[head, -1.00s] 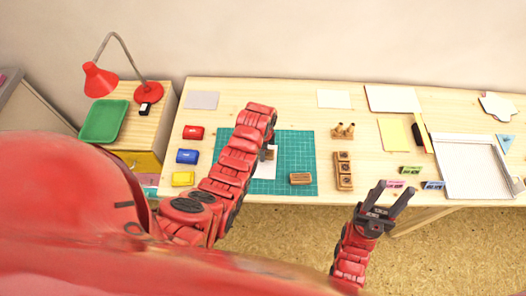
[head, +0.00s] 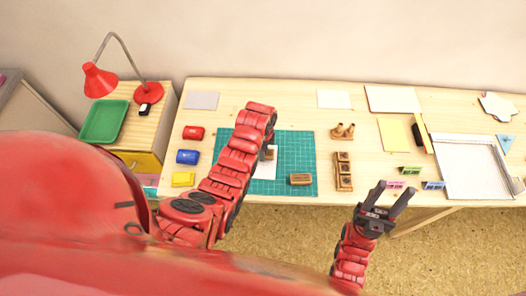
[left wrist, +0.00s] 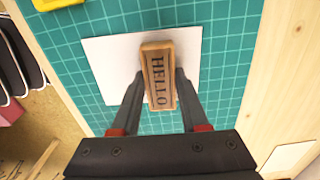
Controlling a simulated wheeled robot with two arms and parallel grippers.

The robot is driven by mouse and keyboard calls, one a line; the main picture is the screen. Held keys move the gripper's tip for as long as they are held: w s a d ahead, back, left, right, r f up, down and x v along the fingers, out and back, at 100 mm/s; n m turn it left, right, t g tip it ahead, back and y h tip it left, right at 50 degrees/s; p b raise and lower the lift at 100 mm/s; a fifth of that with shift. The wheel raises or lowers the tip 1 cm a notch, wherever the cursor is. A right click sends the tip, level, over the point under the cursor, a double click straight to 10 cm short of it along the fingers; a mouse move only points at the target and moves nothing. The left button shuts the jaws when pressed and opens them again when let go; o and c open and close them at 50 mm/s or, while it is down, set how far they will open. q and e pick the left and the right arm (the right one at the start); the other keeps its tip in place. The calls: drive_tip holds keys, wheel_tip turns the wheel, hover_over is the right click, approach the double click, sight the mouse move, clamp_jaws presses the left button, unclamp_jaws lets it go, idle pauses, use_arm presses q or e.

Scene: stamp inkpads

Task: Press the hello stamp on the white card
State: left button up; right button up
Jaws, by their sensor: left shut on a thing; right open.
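The hello stamp (left wrist: 158,76) is a wooden block with HELLO lettered on its upward face. My left gripper (left wrist: 161,80) is shut on it, one finger on each long side. The stamp is over the white card (left wrist: 108,62), which lies on the green cutting mat (left wrist: 225,30); I cannot tell whether it touches the card. In the head view, my left arm partly hides the card (head: 265,170) and the stamp (head: 270,155). My right gripper (head: 387,194) is open and empty in front of the table's front edge.
Another wooden block (head: 300,179) lies on the mat's right part. A wooden rack (head: 343,172) stands right of the mat. Red (head: 193,132), blue (head: 187,156) and yellow (head: 183,179) inkpads line the left side. A white tray (head: 475,185) is at right.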

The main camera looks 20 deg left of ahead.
use_arm(q)
drive_tip(key=shift+r, duration=0.3)
drive_tip(key=shift+r+p, duration=1.1)
drive_tip(key=shift+r, duration=1.65)
